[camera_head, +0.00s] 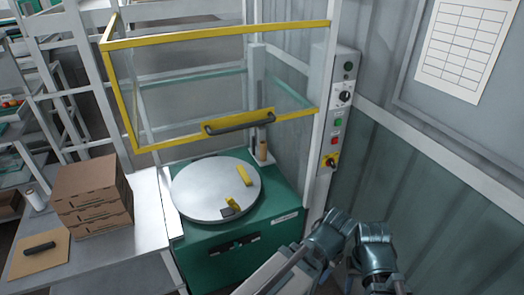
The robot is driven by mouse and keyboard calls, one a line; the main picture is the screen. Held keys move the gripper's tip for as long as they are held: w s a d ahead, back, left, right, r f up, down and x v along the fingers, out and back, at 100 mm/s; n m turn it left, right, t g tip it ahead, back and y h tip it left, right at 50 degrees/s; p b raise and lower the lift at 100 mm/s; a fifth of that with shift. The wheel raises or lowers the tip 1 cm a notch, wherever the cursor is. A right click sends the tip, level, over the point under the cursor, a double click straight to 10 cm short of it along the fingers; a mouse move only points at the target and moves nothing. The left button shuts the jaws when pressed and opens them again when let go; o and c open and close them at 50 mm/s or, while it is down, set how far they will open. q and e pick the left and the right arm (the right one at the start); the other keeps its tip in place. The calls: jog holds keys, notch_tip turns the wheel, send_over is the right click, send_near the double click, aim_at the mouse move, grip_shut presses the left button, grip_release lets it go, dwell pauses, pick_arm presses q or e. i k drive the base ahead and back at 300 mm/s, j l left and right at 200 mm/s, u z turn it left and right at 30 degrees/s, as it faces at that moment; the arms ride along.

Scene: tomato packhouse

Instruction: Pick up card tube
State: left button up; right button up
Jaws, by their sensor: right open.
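A small brown tube (263,151), which looks like the card tube, stands upright at the back of the green machine, beside its pale column. It is behind the round turntable and below the black handle of the guard. My right gripper (322,246) is at the lower middle, in front of the machine's right corner and well apart from the tube. It is open, with nothing seen in it; its fingertips are hard to make out among my arm parts. My left gripper is not in view.
The round turntable (207,194) has two yellow pieces on it. A yellow-framed clear guard (222,34) is raised above. A control box (341,110) is at right. A table at left holds brown cartons (92,190), a white roll (35,200) and a black item (39,248).

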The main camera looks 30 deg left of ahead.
aim_at(263, 151)
jog(key=i+j, duration=0.2)
jog(key=i, duration=0.2)
jog(key=i+j, duration=0.2)
jog(key=i, duration=0.25)
jog(key=i+j, duration=0.2)
jog(key=i, duration=0.2)
jog(key=i+j, duration=0.25)
jog(key=i, duration=0.2)
